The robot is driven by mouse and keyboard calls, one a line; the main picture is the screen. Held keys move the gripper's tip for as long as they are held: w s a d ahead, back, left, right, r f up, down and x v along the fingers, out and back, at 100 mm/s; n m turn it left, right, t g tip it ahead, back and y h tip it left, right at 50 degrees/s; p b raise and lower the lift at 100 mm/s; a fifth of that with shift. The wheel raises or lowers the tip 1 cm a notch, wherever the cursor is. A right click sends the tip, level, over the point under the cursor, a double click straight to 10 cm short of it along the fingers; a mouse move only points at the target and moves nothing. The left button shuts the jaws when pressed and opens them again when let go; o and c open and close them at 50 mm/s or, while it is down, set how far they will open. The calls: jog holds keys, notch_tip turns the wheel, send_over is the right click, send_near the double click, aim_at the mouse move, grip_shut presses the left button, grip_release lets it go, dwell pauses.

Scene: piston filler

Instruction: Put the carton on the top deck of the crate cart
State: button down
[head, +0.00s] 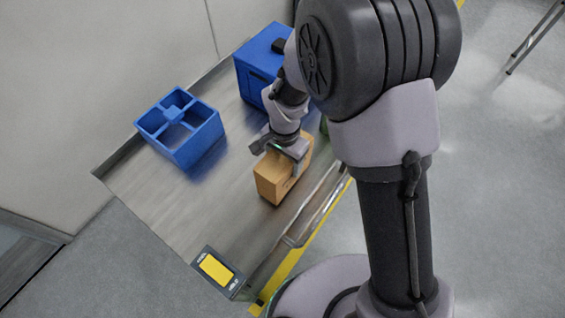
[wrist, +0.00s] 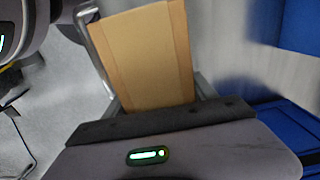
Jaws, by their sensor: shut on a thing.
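The carton (head: 279,182) is a tan cardboard box at the front edge of the steel top of the cart or table (head: 150,190), in the head view. My gripper (head: 291,148) is above it and shut on its upper part. In the wrist view the carton (wrist: 145,55) extends out from the gripper (wrist: 160,115). I cannot tell whether the carton's base touches the steel surface. My arm hides part of the surface behind it. I cannot tell whether this surface is the crate cart's top deck.
A blue divided crate (head: 181,128) stands left on the steel surface. A larger blue box (head: 262,62) stands at the back, partly behind my arm. A yellow-screened panel (head: 217,269) is at the near corner. A metal rail (head: 318,207) runs along the front edge. The near-left surface is clear.

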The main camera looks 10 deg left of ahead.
jog(key=shift+f, duration=0.75)
jog(key=shift+f, duration=0.2)
jog(key=shift+c, duration=1.4)
grip_release()
jog(key=shift+r, duration=0.1)
notch_tip(320, 180, up, 12)
jog(key=p, duration=0.4)
jog(key=shift+r+p, duration=0.25)
jog(key=shift+p, duration=0.1)
